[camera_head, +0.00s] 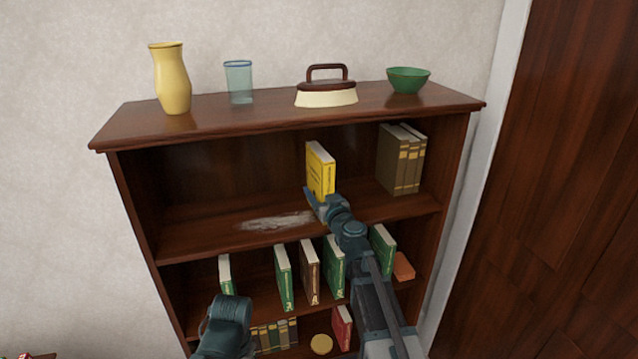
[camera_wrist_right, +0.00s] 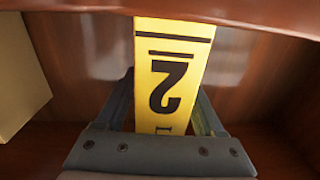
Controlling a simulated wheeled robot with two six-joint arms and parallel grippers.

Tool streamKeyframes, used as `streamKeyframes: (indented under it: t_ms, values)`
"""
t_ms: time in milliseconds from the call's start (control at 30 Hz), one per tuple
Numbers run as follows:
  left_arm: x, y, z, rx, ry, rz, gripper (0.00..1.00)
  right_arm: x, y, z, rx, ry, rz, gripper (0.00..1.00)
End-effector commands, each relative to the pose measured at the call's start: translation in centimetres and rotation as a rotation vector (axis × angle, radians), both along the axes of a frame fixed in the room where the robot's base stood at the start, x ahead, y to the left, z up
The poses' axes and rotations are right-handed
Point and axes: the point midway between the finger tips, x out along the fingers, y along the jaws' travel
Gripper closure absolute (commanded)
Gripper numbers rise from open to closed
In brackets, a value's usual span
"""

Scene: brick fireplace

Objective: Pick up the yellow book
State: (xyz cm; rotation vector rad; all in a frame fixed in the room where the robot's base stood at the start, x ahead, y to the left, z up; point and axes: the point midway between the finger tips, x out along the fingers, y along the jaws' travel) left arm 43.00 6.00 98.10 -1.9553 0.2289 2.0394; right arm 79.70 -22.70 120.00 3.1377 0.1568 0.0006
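The yellow book (camera_head: 320,172) stands upright on the upper shelf of the dark wooden bookcase, near its middle. Its yellow spine with a black number fills the centre of the right wrist view (camera_wrist_right: 172,70). My right gripper (camera_head: 317,199) is at the lower part of the book. In the right wrist view its fingers (camera_wrist_right: 166,108) lie on either side of the spine. Whether both fingers press on the book cannot be told. Of my left arm, only a rounded dark link shows at the bottom of the head view; its gripper is not visible.
Brown books (camera_head: 400,160) stand right of the yellow book on the same shelf. A vase (camera_head: 172,80), a glass (camera_head: 239,82), an iron-like object (camera_head: 327,90) and a green bowl (camera_head: 407,80) stand on top. The upper shelf's left part is free. Several books stand below.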

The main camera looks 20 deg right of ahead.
Motion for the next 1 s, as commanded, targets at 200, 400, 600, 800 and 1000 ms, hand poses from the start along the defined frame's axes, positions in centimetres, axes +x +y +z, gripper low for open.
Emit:
streamKeyframes:
  t_ms: [200,400,600,800,1000]
  values:
    - [0.00,0.00,0.00,0.000,0.000,0.000,0.30,-0.01,-0.02,0.00,0.000,0.000,0.000,0.72]
    - [0.00,0.00,0.00,0.000,0.000,0.000,0.30,-0.01,-0.02,0.00,0.000,0.000,0.000,1.00]
    - [0.00,0.00,0.00,0.000,0.000,0.000,0.30,-0.02,-0.02,0.00,0.000,0.000,0.000,1.00]
    - [0.00,0.00,0.00,0.000,0.000,0.000,0.30,-0.02,-0.02,0.01,0.000,0.000,0.000,1.00]
    - [0.00,0.00,0.01,0.000,0.000,0.000,0.30,-0.02,-0.02,0.01,0.000,0.000,0.000,1.00]
